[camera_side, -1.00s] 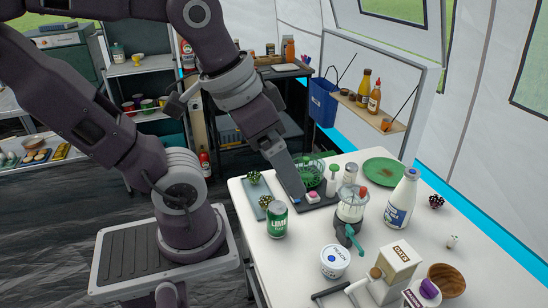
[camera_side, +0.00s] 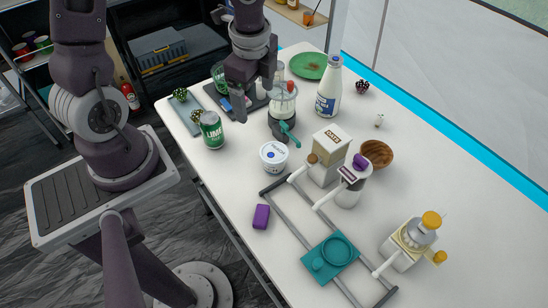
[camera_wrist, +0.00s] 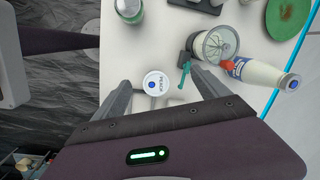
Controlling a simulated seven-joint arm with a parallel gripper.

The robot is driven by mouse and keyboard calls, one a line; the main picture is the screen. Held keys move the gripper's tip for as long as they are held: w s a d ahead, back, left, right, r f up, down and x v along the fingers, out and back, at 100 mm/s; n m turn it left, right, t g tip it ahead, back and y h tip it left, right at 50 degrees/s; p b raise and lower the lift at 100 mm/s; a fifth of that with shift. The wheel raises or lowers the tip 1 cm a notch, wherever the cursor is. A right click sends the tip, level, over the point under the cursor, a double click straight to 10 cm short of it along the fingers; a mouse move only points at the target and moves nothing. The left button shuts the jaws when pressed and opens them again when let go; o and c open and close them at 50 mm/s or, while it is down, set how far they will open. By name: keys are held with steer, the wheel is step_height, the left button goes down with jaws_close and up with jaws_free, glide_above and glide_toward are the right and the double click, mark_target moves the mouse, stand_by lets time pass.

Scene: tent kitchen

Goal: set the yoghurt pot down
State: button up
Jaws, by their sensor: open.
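The yoghurt pot (camera_side: 274,156) is a white tub with a blue dot on its lid. It stands upright on the white table, between the green lime can (camera_side: 212,130) and the oats carton (camera_side: 326,153). My gripper (camera_side: 254,102) is open and empty, raised above the table behind the pot in the side view. In the wrist view the pot (camera_wrist: 156,84) appears in the gap between my two spread fingers, below them and apart from them.
A blender (camera_side: 283,112) with a teal handle stands close behind the pot. A milk bottle (camera_side: 328,92), a wooden bowl (camera_side: 377,154) and a grey rail frame (camera_side: 291,227) with a teal plate are nearby. A purple block (camera_side: 261,216) lies at the front edge.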

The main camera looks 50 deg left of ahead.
mark_target(274, 151)
steer(key=d+f+m+h, duration=0.1)
steer(key=f, duration=0.2)
steer(key=w+d+f+m+h, duration=0.1)
steer(key=f+m, duration=0.1)
steer(key=f, duration=0.1)
steer(key=d+f+m+g+h, duration=0.1)
steer(key=f, duration=0.2)
steer(key=shift+w+d+f+m, duration=0.25)
steer(key=shift+w+d+m, duration=0.05)
steer(key=shift+w+m, duration=0.1)
steer(key=f, duration=0.3)
steer(key=d+f, duration=0.1)
steer(key=f, duration=0.2)
steer(key=shift+s+d+f, duration=0.1)
steer(key=shift+d+f, duration=0.05)
steer(key=shift+f, duration=0.1)
steer(key=shift+c, duration=0.5)
steer(key=c, duration=1.5)
steer(key=shift+r, duration=0.2)
steer(key=r, duration=0.6)
steer(key=w+r, duration=0.1)
steer(key=r, duration=0.2)
steer(key=shift+r, duration=0.15)
steer(key=w+d+m, duration=0.1)
steer(key=w+m, duration=0.1)
steer(key=w, duration=1.1)
steer(key=f, duration=0.9)
steer(key=shift+w+d+f, duration=0.2)
steer(key=shift+w, duration=0.1)
